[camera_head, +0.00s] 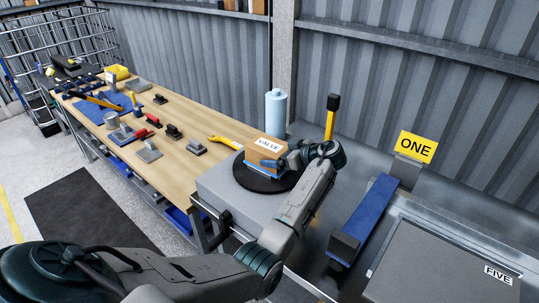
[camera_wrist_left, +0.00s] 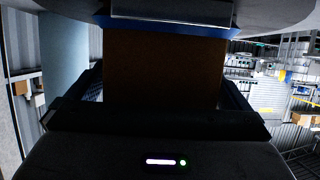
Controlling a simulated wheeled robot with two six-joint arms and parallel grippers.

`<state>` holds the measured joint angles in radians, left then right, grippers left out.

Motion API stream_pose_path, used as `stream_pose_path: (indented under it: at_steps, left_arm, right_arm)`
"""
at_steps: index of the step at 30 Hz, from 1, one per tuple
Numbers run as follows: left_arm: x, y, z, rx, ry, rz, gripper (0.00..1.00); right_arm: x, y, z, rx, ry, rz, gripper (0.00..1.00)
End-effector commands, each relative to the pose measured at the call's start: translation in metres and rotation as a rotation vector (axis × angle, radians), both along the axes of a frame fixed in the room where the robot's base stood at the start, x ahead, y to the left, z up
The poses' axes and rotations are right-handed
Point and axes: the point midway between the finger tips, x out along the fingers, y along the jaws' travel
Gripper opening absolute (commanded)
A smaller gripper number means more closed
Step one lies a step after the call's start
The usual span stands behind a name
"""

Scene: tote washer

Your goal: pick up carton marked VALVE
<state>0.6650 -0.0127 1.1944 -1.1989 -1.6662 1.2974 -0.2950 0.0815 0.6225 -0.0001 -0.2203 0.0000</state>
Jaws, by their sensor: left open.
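The carton marked VALVE (camera_head: 264,153) is a brown box with a white label on top. It sits on a round black disc (camera_head: 246,179) on a grey block. My left gripper (camera_head: 279,163) is at the carton's right side, low and close to it. In the left wrist view the carton (camera_wrist_left: 163,68) fills the middle, between the two spread dark fingers of the gripper (camera_wrist_left: 165,92). The gripper is open; I cannot tell whether a finger touches the carton. My gripper and wrist hide part of the carton's right side. My right gripper is not in view.
A pale blue roll (camera_head: 275,113) stands behind the carton. A yellow-handled tool (camera_head: 330,118) stands upright to the right, before the yellow ONE sign (camera_head: 416,146). A wooden bench (camera_head: 180,167) with several tools extends left. A grey FIVE lid (camera_head: 440,265) lies at lower right.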

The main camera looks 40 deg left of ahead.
Motion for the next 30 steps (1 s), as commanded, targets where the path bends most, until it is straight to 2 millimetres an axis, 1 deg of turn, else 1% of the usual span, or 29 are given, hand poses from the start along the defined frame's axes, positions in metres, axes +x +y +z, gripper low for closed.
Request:
stream_pose_path:
  at_steps: [1, 3, 9, 10, 18, 25, 30]
  left_arm:
    - [-0.0003, 0.0080, -0.0024, 0.003, 0.001, 0.002, 1.00]
    - [0.0000, 0.0139, -0.0052, 0.002, 0.000, 0.000, 1.00]
    - [0.0003, 0.0149, -0.0064, 0.000, 0.000, -0.001, 1.00]
    - [0.0003, 0.0148, -0.0063, 0.000, 0.000, -0.001, 0.98]
    - [0.0006, 0.0150, -0.0047, 0.002, -0.002, 0.000, 0.46]
    - [0.0006, 0.0151, -0.0043, 0.002, -0.003, 0.000, 0.46]
    - [0.0009, 0.0152, 0.0016, 0.002, -0.004, 0.001, 0.46]
  right_arm:
    - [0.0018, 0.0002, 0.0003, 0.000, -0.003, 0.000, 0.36]
    - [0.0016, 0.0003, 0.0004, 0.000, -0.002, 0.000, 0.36]
    - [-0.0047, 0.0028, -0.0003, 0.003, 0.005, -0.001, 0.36]
    - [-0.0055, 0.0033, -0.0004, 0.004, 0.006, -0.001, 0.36]
    - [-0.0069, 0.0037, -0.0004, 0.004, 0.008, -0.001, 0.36]
    - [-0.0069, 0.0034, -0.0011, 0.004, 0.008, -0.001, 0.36]
    - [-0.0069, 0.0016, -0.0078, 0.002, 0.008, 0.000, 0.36]
